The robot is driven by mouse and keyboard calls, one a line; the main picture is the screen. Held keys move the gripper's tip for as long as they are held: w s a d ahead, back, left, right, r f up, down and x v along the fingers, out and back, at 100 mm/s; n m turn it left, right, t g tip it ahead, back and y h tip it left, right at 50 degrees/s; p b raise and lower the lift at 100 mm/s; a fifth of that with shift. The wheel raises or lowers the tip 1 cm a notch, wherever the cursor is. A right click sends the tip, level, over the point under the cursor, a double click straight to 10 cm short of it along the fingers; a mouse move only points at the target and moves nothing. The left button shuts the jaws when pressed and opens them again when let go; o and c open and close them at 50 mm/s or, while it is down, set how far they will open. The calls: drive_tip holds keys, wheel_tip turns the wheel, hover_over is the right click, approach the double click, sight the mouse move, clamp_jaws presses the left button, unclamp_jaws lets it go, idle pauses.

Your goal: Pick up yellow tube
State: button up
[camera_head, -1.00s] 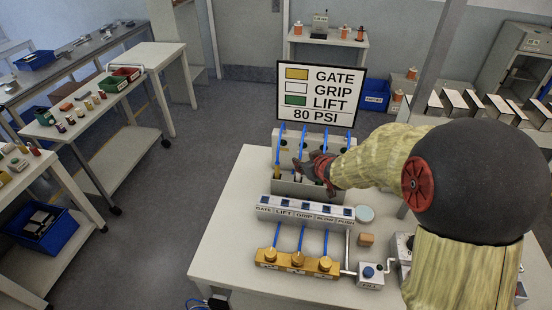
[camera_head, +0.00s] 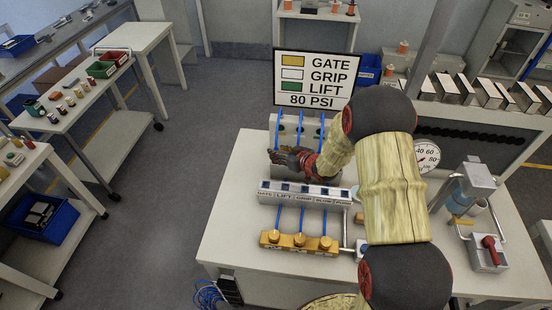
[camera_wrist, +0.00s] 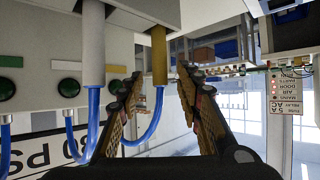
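The yellow tube (camera_wrist: 159,55) hangs from the grey box in the wrist view, with a blue hose at its free end. My gripper (camera_wrist: 160,80) is open. Its two fingertips are on either side of the tube's free end, with a visible gap on both sides. A white tube (camera_wrist: 93,45) with its own blue hose is to the left, close to the left finger. In the head view my gripper (camera_head: 283,156) is at the left part of the grey box (camera_head: 289,124) and hides the yellow tube.
The sign (camera_head: 315,77) stands behind the box. A labelled grey strip (camera_head: 305,193) and a yellow valve block (camera_head: 299,243) lie in front. A gauge (camera_head: 427,156) and a lever device (camera_head: 488,254) are at the right. The table's left front is clear.

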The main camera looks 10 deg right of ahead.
drive_tip(key=x, duration=0.2)
drive_tip(key=shift+w+f, duration=0.15)
drive_tip(key=shift+w, duration=0.1)
drive_tip(key=shift+c, duration=1.4)
clamp_jaws()
